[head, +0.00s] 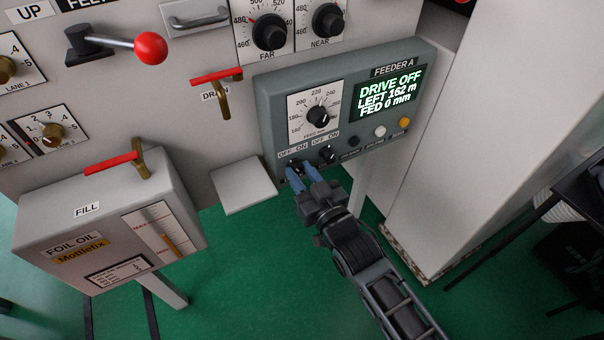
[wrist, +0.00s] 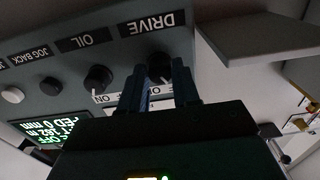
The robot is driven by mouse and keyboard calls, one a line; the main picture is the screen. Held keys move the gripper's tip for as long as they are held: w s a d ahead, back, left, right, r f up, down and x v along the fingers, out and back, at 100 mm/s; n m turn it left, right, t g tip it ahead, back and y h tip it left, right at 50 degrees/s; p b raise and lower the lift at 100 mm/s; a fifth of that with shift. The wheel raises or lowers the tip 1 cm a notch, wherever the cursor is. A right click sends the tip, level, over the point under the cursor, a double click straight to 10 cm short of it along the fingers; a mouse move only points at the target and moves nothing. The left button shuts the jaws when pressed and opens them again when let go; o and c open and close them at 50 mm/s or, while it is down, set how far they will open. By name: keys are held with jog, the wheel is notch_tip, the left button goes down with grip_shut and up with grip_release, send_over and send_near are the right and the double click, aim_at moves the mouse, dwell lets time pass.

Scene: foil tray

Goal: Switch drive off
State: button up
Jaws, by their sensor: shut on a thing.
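The Feeder A panel (head: 268,105) is a grey box, and its lit screen (head: 389,94) reads "DRIVE OFF, LEFT 162 m, FED 0 mm". The black drive knob (head: 296,163) is the left one of two small OFF/ON knobs at the panel's lower left. My gripper (head: 299,170) reaches up to it from below with blue-grey fingers. In the wrist view, upside down, the drive knob (wrist: 159,66) sits under the "DRIVE" label, between the fingers of my gripper (wrist: 158,85). The jaws are shut on it. The fingers partly hide its pointer and OFF/ON marks.
The oil knob (head: 327,154) is close to the right of my gripper. Dark, white (head: 380,132) and orange buttons lie further right. A small pale shelf (head: 243,186) juts out at the left, beside the foil oil box (head: 110,225). Green floor is open below.

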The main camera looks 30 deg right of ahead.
dwell(0.3)
jog(key=o, duration=1.1)
jog(key=shift+c, duration=0.2)
jog(key=s, duration=0.7)
jog(key=shift+s, duration=0.4)
jog(key=shift+p, duration=0.3)
jog(key=s+r+g+p, duration=0.1)
jog(key=s+r+p, duration=0.2)
jog(key=s, duration=0.6)
jog(key=s+r+p, duration=0.2)
jog(key=s+r, duration=0.2)
jog(key=s, duration=0.5)
jog(key=s+r+g+p, duration=0.2)
jog(key=s+r+p, duration=0.3)
jog(key=s+r, duration=0.9)
jog(key=shift+s+r, duration=0.2)
jog(key=shift+r, duration=0.4)
